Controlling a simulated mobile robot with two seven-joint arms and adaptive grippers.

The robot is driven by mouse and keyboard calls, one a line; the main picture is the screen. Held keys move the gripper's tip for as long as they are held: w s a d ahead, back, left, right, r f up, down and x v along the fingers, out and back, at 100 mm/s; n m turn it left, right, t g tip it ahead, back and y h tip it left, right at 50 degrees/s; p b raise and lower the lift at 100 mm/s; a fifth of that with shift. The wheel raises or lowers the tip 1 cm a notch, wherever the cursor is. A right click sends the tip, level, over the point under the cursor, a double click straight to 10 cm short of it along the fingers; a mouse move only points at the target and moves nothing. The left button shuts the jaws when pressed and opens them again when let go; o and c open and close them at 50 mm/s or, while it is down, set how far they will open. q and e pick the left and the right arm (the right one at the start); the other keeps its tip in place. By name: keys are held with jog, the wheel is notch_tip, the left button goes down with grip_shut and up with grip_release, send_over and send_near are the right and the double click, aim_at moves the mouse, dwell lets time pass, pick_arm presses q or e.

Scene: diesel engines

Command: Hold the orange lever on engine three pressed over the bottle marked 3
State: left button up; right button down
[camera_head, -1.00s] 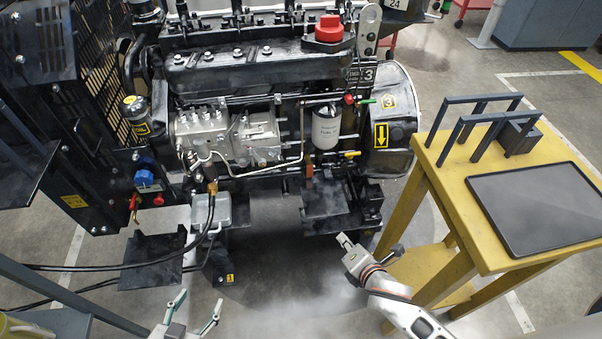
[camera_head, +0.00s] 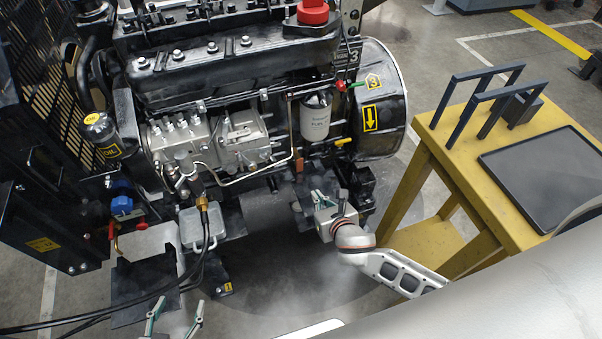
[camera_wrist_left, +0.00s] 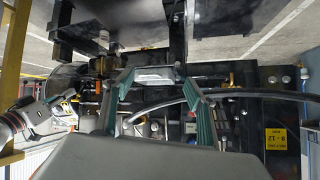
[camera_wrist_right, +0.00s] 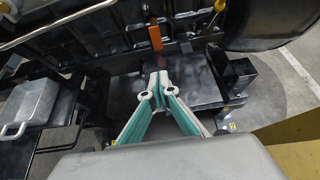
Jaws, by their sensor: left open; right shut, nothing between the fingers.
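Engine three (camera_head: 225,65) carries the 3 plates. In the right wrist view an orange lever (camera_wrist_right: 155,38) hangs upright on the engine's side, just beyond my right gripper (camera_wrist_right: 155,82). That gripper's fingertips are together and empty, seemingly apart from the lever. In the head view the right gripper (camera_head: 320,197) is low in front of the engine, over dark parts at its foot. A short yellow-orange handle (camera_head: 344,142) sits below the white filter. My left gripper (camera_head: 178,305) is open and empty at the bottom left; its fingers frame the left wrist view (camera_wrist_left: 158,85). I cannot make out a bottle marked 3.
A yellow table (camera_head: 428,122) with a dark tray (camera_head: 550,175) and a rack stands right of my right arm. Black hoses (camera_head: 90,318) cross at the lower left near a grey box (camera_head: 196,228). Light haze lies over the floor.

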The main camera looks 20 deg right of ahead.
pick_arm(q)
jog(key=shift+s+f, duration=0.1)
jog(key=shift+f, duration=0.05)
pick_arm(e)
jog(key=shift+w+f, duration=0.2)
jog(key=shift+f, duration=0.05)
jog(key=b, duration=0.2)
send_near(300, 170)
jog(key=shift+s+f, duration=1)
jog(key=shift+s, duration=0.05)
jog(key=b+x, duration=0.1)
jog(key=x, duration=0.2)
jog(key=shift+w+f, duration=0.1)
jog(key=w+b, duration=0.1)
jog(key=w, duration=0.2)
jog(key=shift+w, duration=0.85)
pick_arm(q)
jog(key=shift+w+d+f, duration=0.15)
jog(key=shift+w+d, duration=0.35)
jog(key=shift+d, duration=0.1)
pick_arm(e)
jog(key=shift+w+r, duration=0.1)
jog(key=shift+r, duration=0.15)
